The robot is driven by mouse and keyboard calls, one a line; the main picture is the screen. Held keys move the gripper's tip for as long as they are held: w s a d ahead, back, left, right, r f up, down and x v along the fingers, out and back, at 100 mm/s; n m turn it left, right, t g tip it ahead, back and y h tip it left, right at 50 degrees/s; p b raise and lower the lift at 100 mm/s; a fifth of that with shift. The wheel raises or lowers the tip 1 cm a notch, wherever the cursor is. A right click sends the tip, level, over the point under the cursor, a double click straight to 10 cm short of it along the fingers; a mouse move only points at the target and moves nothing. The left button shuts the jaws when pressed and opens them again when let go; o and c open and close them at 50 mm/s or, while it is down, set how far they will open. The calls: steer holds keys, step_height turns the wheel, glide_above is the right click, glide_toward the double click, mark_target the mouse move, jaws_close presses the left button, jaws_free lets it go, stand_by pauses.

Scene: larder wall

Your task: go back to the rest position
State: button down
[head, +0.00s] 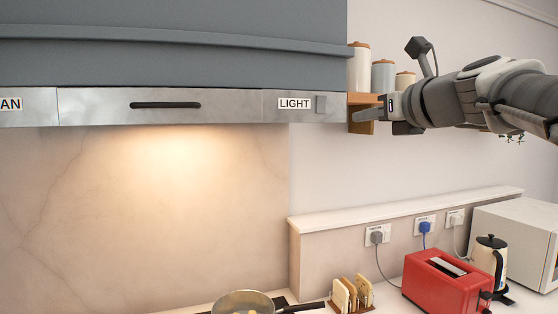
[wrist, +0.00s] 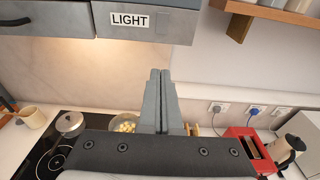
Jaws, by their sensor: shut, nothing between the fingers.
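My gripper (head: 368,114) is shut and empty, reaching in from the right in the head view, level with the hood's front panel. Its tip is close to the right end of the panel, near the grey LIGHT switch (head: 321,104); whether they touch cannot be told there. The warm hood light shines on the wall below the hood.
A wooden shelf (head: 364,99) with jars is behind my gripper. Below are a pan (head: 245,303) on the hob, a toast rack (head: 352,294), a red toaster (head: 446,282), a kettle (head: 489,258) and a microwave (head: 520,240).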

steer(key=s+a+f+n+g, duration=0.2)
steer(key=s+a+f+n, duration=0.15)
steer(key=f+n, duration=0.3)
steer(key=s+a+f+n+g, duration=0.3)
steer(key=s+f+n, duration=0.25)
steer(key=f, duration=0.25)
steer(key=s+a+f+n+g, duration=0.2)
steer(key=s+a+f+n, duration=0.1)
steer(key=f+n, duration=0.35)
steer(key=s+d+f+n+g+h, duration=0.1)
steer(key=s+d+f+n+h, duration=0.1)
steer(key=s+f+n, duration=0.5)
steer(key=s+d+f+n+g+h, duration=0.2)
steer(key=s+d+f+n+h, duration=0.1)
steer(key=s+f+n, duration=0.4)
steer(key=shift+s+d+f, duration=0.15)
steer(key=shift+d+f, duration=0.35)
steer(key=shift+f, duration=0.35)
